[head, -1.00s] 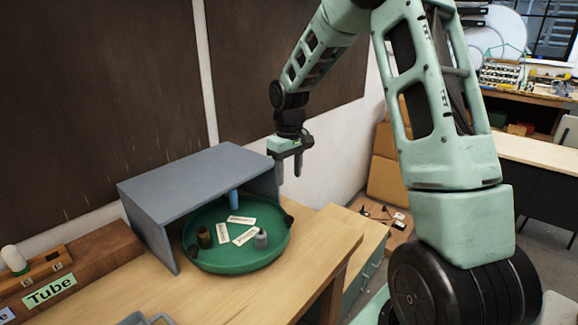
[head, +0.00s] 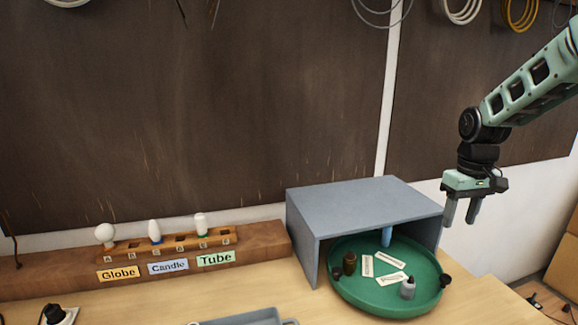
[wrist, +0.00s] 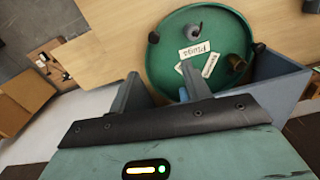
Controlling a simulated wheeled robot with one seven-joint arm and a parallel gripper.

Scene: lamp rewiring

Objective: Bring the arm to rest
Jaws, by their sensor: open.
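My gripper (head: 461,212) hangs at the right in the head view, fingers pointing down, apart and empty. It is in the air to the right of the grey shelter (head: 365,200) and above the level of the green round tray (head: 375,303). In the wrist view my gripper (wrist: 163,92) shows two separated fingers with nothing between them, and the green tray (wrist: 168,62) lies beyond them. My arm (head: 530,78) reaches in from the right edge.
The tray holds white labels, a brown cylinder (head: 349,263) and a grey bottle-like piece (head: 408,288). A wooden rack (head: 170,245) with several bulbs stands at the left, above Globe, Candle and Tube labels. A grey bin (head: 245,318) sits at the front edge.

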